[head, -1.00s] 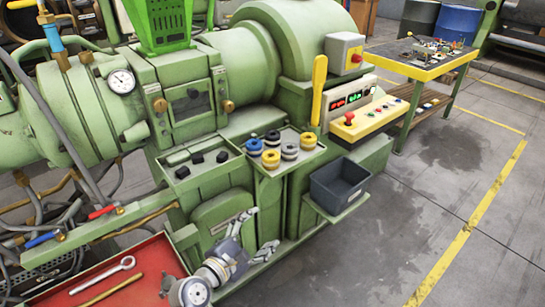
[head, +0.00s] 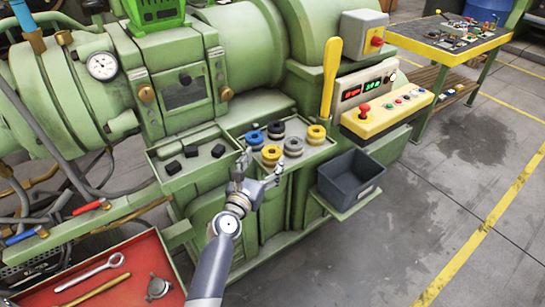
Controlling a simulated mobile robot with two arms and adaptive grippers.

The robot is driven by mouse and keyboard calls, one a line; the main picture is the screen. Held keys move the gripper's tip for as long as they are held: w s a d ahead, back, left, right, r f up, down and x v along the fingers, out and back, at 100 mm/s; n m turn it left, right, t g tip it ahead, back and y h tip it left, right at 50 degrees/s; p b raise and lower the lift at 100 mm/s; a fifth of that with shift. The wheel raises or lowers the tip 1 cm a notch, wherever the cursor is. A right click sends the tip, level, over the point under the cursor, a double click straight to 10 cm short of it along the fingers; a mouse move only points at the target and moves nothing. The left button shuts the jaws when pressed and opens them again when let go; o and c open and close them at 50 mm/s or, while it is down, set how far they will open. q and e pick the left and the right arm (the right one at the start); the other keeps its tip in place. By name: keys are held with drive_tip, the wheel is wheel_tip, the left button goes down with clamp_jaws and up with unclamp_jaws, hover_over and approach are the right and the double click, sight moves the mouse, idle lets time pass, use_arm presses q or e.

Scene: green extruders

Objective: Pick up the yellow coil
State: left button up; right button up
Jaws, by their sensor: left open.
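Two yellow coils lie in the right green tray (head: 325,151): one yellow coil (head: 271,155) at the front and another yellow coil (head: 316,134) at the right. A blue coil (head: 255,138), a black coil (head: 276,129) and a grey coil (head: 293,147) lie beside them. My left gripper (head: 261,168) is open and empty, its fingers pointing toward the tray just in front of the front yellow coil. In the picture that coil appears just above the gap between the fingertips. Whether the fingers touch the tray edge, I cannot tell. My right gripper is not in view.
A green tray (head: 181,180) with black blocks adjoins on the left. A dark grey bin (head: 350,177) stands to the right, below the control panel (head: 386,111) and yellow lever (head: 331,79). A red tray (head: 122,286) with tools is at lower left. Floor at right is clear.

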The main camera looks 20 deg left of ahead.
sight(272, 151)
use_arm(q)
drive_tip(key=w, duration=0.1)
drive_tip(key=w+b, duration=0.1)
drive_tip(key=w, duration=0.1)
drive_tip(key=w+d, duration=0.1)
drive_tip(key=w, duration=0.1)
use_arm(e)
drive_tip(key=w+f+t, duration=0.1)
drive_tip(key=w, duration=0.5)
use_arm(q)
drive_tip(key=shift+w, duration=0.1)
drive_tip(key=shift+r, duration=0.1)
drive_tip(key=shift+c, duration=1.4)
drive_tip(key=c, duration=0.9)
drive_tip(key=shift+c, duration=0.3)
drive_tip(key=shift+r, duration=0.25)
wheel_tip(272, 151, up, 10)
drive_tip(key=p, duration=1)
drive_tip(key=shift+f, duration=0.2)
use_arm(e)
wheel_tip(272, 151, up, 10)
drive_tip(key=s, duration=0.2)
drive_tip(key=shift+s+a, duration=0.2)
